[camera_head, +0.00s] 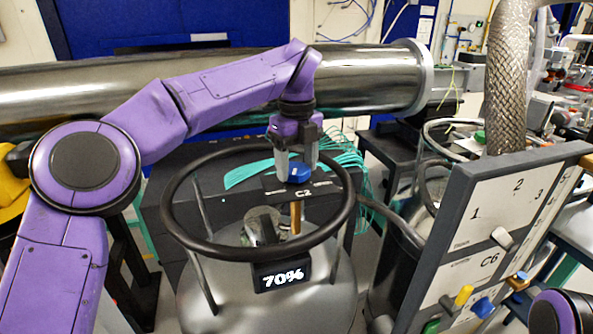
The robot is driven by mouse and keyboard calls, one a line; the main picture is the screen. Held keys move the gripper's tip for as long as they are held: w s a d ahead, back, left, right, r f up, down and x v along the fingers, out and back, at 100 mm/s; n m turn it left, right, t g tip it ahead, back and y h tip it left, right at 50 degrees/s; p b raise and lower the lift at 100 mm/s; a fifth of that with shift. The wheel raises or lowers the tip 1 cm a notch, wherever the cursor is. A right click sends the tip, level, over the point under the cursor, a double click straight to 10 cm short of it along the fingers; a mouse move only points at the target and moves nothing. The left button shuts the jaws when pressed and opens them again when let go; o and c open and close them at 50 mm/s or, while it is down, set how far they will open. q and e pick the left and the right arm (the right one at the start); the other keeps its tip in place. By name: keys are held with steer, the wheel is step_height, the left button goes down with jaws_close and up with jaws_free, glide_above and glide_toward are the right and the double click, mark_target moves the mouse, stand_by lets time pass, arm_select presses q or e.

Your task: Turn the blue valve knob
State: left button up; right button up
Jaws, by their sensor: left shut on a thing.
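The blue valve knob (299,172) sits on top of a brass stem (296,216) above a grey metal tank (270,305), inside the tank's black ring handle (181,229). My left gripper (298,160) reaches down from above and is shut on the blue knob, with a finger on either side of it. A dark plate marked C2 (303,194) is just below the knob. A black display reading 70% (282,275) is on the front of the tank. Part of my right arm (561,312) shows at the lower right; its gripper is out of view.
A large shiny metal pipe (375,80) runs behind the tank. A panel (505,210) with numbers, a C6 label, and yellow and blue knobs stands at the right. A braided hose (508,80) rises behind it. Teal cables (345,150) lie behind the tank.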

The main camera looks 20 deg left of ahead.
mark_target(296, 168)
arm_select(q)
steer(key=n+b, duration=0.1)
steer(key=n, duration=0.1)
steer(key=n+b, duration=0.1)
steer(key=n, duration=0.1)
steer(key=shift+w+f+n+b, duration=0.1)
steer(key=shift+f+n+b, duration=0.1)
steer(key=shift+n+b, duration=0.2)
steer(key=n+b, duration=0.2)
steer(key=n, duration=0.2)
steer(key=n+b, duration=0.1)
steer(key=n, duration=0.3)
steer(key=shift+w+b, duration=0.1)
steer(key=shift+b, duration=0.3)
steer(key=shift+n+b, duration=0.55)
steer(key=shift+n, duration=1.45)
steer(key=o, duration=1.1)
steer(key=shift+c, duration=0.2)
step_height(296, 168, up, 11)
steer(key=p, duration=0.9)
steer(key=shift+f+p, duration=0.15)
steer(key=shift+p, duration=0.2)
